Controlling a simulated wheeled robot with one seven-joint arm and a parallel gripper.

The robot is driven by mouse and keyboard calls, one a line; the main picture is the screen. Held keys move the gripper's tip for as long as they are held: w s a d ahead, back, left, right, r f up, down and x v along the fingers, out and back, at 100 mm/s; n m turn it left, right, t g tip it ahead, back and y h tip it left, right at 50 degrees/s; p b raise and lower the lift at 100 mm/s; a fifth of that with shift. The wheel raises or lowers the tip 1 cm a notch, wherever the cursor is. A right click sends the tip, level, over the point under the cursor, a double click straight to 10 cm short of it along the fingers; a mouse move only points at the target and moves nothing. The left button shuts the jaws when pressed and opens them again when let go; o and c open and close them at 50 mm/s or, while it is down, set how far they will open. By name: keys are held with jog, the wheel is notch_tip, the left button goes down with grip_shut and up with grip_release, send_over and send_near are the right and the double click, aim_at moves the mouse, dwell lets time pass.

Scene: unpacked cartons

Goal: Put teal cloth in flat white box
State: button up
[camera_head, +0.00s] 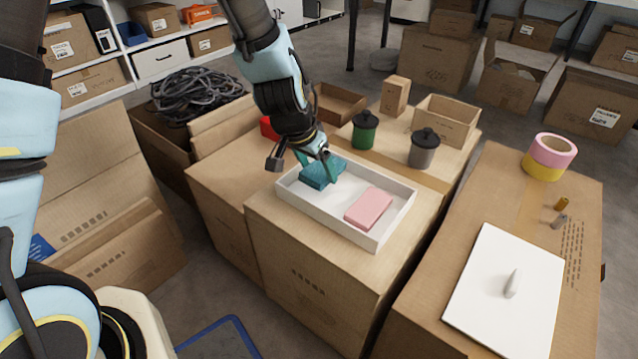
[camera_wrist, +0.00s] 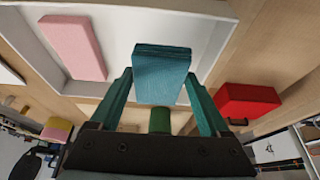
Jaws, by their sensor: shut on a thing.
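The flat white box (camera_head: 330,227) lies open on a carton; its pale inside (camera_wrist: 125,25) fills the top of the wrist view. The teal cloth (camera_head: 323,174), a folded block, is at the box's back left part, within its outline. My gripper (camera_head: 316,160) is shut on the cloth, with a teal finger on each side of it in the wrist view (camera_wrist: 161,78). I cannot tell whether the cloth touches the box floor. A pink folded cloth (camera_head: 369,208) lies in the front right part of the box, apart from the teal one.
A red block (camera_wrist: 247,101) sits outside the box. A green canister (camera_head: 364,131), a grey canister (camera_head: 424,149) and an open small carton (camera_head: 446,121) stand behind it. A tape stack (camera_head: 549,157) and a white board (camera_head: 505,290) are on the right carton.

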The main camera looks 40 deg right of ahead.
aim_at(314, 173)
jog(key=shift+f+b, duration=0.45)
jog(key=shift+f, duration=1.3)
jog(key=shift+f, duration=0.1)
jog(key=o, duration=1.3)
jog(key=shift+r, duration=0.25)
jog(key=p+v, duration=0.3)
jog(key=v, duration=0.8)
jog(key=shift+a+r, duration=0.25)
jog(key=shift+r, duration=0.1)
